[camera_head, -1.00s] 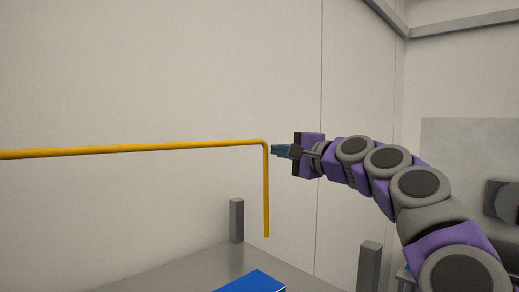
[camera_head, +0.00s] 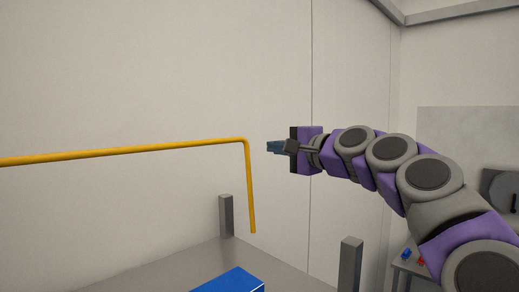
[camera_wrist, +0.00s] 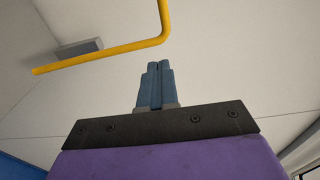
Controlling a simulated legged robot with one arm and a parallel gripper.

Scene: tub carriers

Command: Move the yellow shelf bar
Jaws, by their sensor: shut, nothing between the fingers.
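The yellow shelf bar (camera_head: 130,150) runs from the left edge of the head view to a bend, then drops in a short leg (camera_head: 250,190) that leans slightly. My gripper (camera_head: 272,147) is just right of the bend in that view, apart from the bar, with its blue fingers together and empty. In the wrist view the gripper (camera_wrist: 158,67) points up the picture, and the bar (camera_wrist: 105,54) with its bend shows above and left of the fingertips, not between them. The bar's far left end is out of view.
A grey surface (camera_head: 200,270) with short grey posts (camera_head: 226,215) (camera_head: 350,264) and a blue box (camera_head: 235,281) lies below the bar. A pale wall stands behind. At right, a small table (camera_head: 410,268) carries a blue and a red item.

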